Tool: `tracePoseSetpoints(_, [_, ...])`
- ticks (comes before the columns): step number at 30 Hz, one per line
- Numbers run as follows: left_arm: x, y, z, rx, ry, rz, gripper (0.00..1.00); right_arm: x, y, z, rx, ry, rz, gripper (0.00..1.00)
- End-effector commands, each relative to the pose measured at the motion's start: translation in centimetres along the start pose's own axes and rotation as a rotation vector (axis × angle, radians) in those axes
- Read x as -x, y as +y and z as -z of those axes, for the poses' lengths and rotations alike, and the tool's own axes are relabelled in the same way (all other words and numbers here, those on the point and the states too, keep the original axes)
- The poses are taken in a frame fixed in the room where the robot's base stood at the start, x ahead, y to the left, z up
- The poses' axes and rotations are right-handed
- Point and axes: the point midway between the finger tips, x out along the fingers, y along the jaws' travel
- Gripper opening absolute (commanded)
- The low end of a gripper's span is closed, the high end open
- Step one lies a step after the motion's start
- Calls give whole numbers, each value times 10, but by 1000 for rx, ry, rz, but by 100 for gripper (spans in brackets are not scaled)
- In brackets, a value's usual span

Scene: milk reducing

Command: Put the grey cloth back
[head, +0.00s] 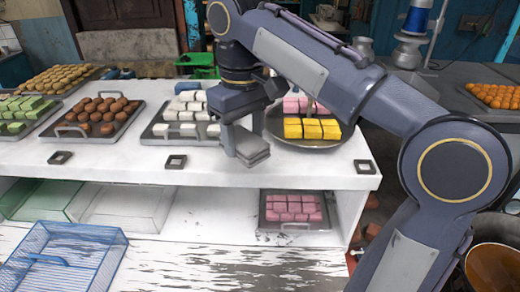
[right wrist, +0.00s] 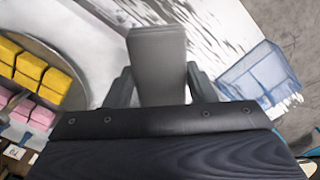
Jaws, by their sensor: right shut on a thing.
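The grey cloth (head: 252,152) is a small folded grey pad. It is pinched between the fingers of my right gripper (head: 243,125), just above the white counter's front part, between the tray of white sweets and the round plate. In the right wrist view the cloth (right wrist: 157,50) sticks out between the two dark fingers of the right gripper (right wrist: 158,85). I cannot tell whether the cloth touches the counter. My left gripper is in neither view.
A round plate (head: 345,138) with yellow and pink sweets stands right beside the gripper. Trays of white (head: 187,115), brown (head: 98,115) and green sweets lie to the left. A blue wire basket (head: 62,262) stands lower left. The counter's front strip is mostly clear.

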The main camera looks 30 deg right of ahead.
Motion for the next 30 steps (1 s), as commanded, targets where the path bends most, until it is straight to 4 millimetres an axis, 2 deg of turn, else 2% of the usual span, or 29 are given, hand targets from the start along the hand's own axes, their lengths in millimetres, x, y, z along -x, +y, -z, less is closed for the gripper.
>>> tracePoseSetpoints(1, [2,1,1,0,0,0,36,-6,14,6,-9,-5,0,32])
tracePoseSetpoints(5, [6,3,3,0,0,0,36,-20,44,19,-9,-4,0,32])
tracePoseSetpoints(6, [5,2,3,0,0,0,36,-29,50,21,-7,-7,0,32])
tracePoseSetpoints(12, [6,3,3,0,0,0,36,-62,73,32,-4,-3,0,32])
tracePoseSetpoints(21, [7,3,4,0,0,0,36,-86,89,39,-2,-4,1,32])
tracePoseSetpoints(25, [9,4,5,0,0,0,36,-105,88,38,-1,-4,1,32])
tracePoseSetpoints(30, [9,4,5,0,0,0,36,-112,88,39,-2,0,0,32])
